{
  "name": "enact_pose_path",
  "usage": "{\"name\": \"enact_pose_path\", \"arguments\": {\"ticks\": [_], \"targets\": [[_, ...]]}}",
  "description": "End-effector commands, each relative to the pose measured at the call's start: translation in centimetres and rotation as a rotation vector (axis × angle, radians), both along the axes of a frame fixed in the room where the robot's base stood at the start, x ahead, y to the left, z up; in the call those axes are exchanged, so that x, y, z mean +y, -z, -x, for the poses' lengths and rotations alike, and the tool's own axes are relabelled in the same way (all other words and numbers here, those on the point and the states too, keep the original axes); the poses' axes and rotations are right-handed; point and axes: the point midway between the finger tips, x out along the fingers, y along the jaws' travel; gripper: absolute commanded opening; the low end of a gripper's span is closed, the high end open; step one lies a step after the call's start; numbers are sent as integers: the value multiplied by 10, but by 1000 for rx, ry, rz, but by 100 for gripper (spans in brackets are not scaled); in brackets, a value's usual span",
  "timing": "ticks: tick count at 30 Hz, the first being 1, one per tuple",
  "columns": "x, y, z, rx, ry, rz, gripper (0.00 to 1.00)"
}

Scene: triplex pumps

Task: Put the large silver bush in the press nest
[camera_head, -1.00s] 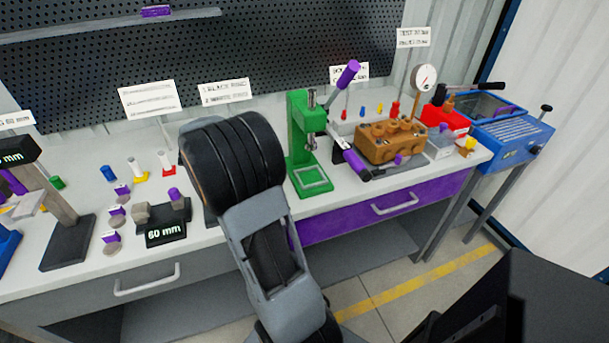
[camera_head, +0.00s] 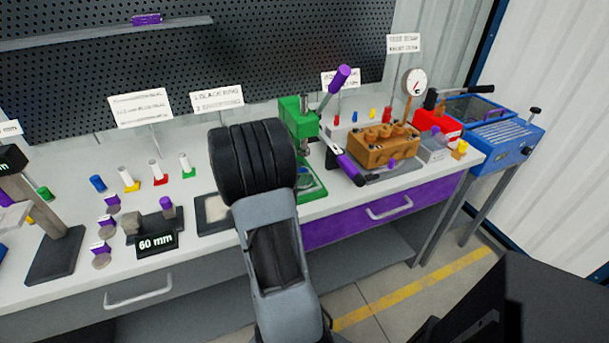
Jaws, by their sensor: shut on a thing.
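The green arbor press (camera_head: 298,112) stands on the bench, with a purple-gripped lever (camera_head: 340,77) at its upper right. My arm covers part of its column and base; only the right part of the green base (camera_head: 313,184) shows, and I cannot make out the nest. My gripper is not visible, hidden behind my own black and grey arm links. I cannot pick out the large silver bush; it may also be hidden there. Small silver discs with purple-marked blocks (camera_head: 103,254) lie at the left of the bench.
A brown pump block (camera_head: 383,148) stands right of the press, with a dial gauge (camera_head: 413,82) behind it. A dark tray with a pale patch (camera_head: 214,210) lies left of my arm. A "60 mm" stand (camera_head: 156,241) and coloured-base white pegs (camera_head: 156,170) are further left.

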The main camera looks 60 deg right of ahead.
Motion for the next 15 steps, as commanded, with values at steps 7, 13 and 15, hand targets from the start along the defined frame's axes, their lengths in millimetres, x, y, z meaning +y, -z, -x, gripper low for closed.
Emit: {"name": "enact_pose_path", "arguments": {"ticks": [7, 13, 15], "targets": [[-6, 8, 4, 1, 0, 1, 16], [-6, 10, 4, 1, 0, 1, 16], [-6, 12, 4, 1, 0, 0, 16]]}}
